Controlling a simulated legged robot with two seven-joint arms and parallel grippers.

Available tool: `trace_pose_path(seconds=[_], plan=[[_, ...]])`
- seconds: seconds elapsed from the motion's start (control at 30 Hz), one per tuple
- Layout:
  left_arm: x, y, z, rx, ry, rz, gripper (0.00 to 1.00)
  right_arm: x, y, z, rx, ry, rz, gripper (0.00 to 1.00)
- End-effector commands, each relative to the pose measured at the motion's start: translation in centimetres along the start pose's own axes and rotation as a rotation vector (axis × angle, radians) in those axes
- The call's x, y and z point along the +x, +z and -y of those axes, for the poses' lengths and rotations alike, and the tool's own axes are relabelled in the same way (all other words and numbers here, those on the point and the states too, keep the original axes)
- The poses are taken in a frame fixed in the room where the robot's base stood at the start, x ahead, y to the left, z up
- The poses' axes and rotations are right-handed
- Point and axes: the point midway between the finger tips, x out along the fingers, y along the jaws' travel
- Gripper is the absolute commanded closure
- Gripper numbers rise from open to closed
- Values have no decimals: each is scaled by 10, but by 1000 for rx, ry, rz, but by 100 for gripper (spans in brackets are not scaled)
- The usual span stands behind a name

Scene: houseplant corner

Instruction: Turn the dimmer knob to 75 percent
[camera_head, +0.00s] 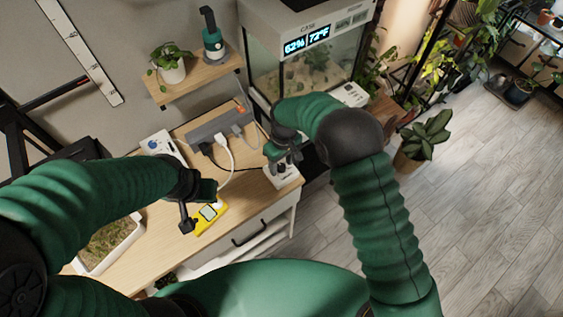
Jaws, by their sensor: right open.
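A white box (287,181) with small dark print sits at the right front corner of the wooden cabinet top. It looks like the dimmer, but its knob and setting cannot be made out; my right gripper hides much of its top. My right gripper (283,160) is open, pointing down, just above or around the top of this box; contact cannot be told. My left gripper (199,208) is over the cabinet top beside a yellow meter (210,217) with a small screen. Whether its jaws are open or shut is unclear.
A grey power strip (213,126) with plugs and a white cable lies behind the grippers. Another white box (160,143) with a blue part is at left. A glass terrarium (305,78) stands behind. A wooden shelf (190,82) holds a potted plant. Open floor lies right.

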Motion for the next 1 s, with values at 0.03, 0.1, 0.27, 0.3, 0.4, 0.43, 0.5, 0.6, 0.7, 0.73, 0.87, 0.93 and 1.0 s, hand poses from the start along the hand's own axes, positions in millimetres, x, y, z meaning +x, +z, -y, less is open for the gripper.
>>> trace_pose_path(seconds=[0.03,0.1,0.27,0.3,0.4,0.43,0.5,0.6,0.7,0.73,0.87,0.93,1.0], plan=[[0,0,0,0,0,0,80,0,0,0,0,0,0,50],[0,0,0,0,0,0,80,0,0,0,0,0,1,50],[0,0,0,0,0,0,80,0,0,0,0,0,0,70],[0,0,0,0,0,0,80,0,1,-1,0,0,0,75],[0,0,0,0,0,0,80,-1,1,-1,1,0,0,88],[0,0,0,0,0,0,80,-1,1,-1,1,0,0,92],[0,0,0,0,0,0,80,-1,1,-1,1,0,1,100],[0,0,0,0,0,0,80,-1,1,-1,1,0,2,100],[0,0,0,0,0,0,80,-1,2,-1,3,1,3,100],[0,0,0,0,0,0,80,-1,2,-1,5,1,3,100],[0,0,0,0,0,0,80,-1,2,-1,27,0,2,100],[-1,0,0,0,0,0,80,-1,2,-1,49,0,1,100],[-1,0,0,0,0,0,80,-1,2,-1,80,0,0,100]])
